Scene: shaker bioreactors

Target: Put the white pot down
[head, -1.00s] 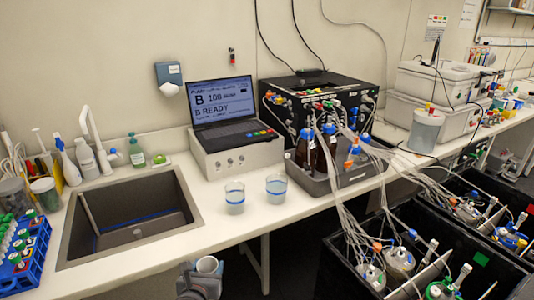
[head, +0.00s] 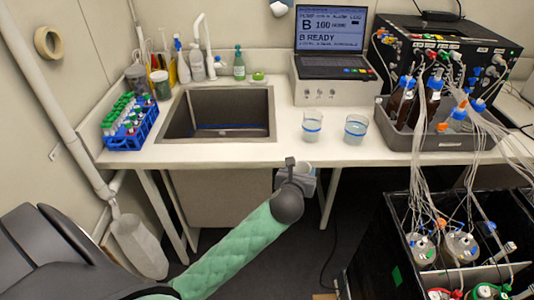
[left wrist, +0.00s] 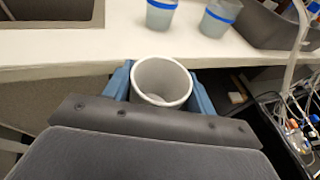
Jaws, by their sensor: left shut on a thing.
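The white pot (left wrist: 162,82) is in the left wrist view, upright and seen from above, with its inside looking empty. My left gripper (left wrist: 160,88) is shut on it, with a blue finger on either side. In the head view my left gripper (head: 300,178) is at the front edge of the bench, below the two beakers; the pot is mostly hidden there behind the wrist. The white bench top (left wrist: 60,47) lies just beyond the pot, and the pot appears in front of its edge. My right gripper is not in view.
Two beakers with blue bands, the left (head: 312,126) and the right (head: 356,129), stand near the bench's front edge. A sink (head: 220,112) lies left, a grey tray of bottles (head: 440,138) right. Bare bench top (head: 290,150) lies between sink and beakers.

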